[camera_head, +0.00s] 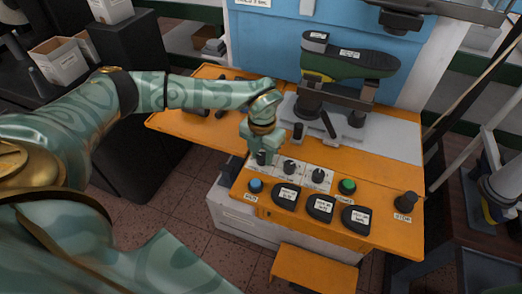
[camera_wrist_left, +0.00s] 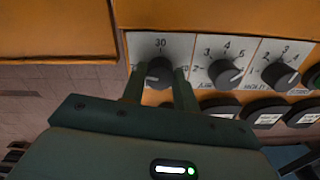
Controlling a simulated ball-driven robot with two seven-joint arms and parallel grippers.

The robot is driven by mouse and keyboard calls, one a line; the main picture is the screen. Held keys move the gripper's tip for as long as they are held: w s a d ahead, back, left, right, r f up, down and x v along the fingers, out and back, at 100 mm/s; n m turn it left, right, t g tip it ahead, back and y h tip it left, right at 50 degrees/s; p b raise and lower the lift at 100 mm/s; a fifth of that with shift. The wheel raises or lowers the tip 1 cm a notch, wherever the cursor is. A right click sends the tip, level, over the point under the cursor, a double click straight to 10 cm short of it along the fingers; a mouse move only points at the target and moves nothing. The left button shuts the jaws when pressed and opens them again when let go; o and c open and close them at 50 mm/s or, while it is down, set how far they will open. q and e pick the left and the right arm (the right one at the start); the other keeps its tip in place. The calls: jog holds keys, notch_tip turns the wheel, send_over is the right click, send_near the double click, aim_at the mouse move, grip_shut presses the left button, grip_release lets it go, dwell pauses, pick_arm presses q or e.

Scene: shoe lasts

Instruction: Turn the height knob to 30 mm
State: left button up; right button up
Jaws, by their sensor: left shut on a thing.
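The height knob (camera_wrist_left: 159,71) is black and round, on a white dial plate with "30" printed at its top. My left gripper (camera_wrist_left: 158,88) has one finger on each side of this knob and is shut on it. Where the knob's pointer stands is not clear. In the head view my left gripper (camera_head: 262,152) reaches down to the leftmost dial of the orange panel and mostly hides the knob. My right gripper is not in view.
Two more dial knobs (camera_head: 289,167) (camera_head: 317,175) sit close to the right. A blue button (camera_head: 255,186), a green button (camera_head: 347,187) and labelled black pads (camera_head: 320,208) lie in front. A green shoe last (camera_head: 350,62) is mounted behind. A black lever knob (camera_head: 407,202) stands at right.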

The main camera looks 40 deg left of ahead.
pick_arm(q)
jog(key=m+p, duration=0.2)
jog(key=m, duration=0.1)
jog(key=shift+r+m+p, duration=0.25)
jog(key=shift+m+p, duration=0.15)
jog(key=m+p, duration=0.2)
jog(key=m, duration=0.1)
jog(key=m+p, duration=0.2)
jog(key=m, duration=0.3)
jog(key=shift+f+m+p, duration=0.15)
jog(key=shift+m+p, duration=0.45)
jog(key=shift+m, duration=1.2)
jog(key=shift+w, duration=0.1)
jog(key=o, duration=1)
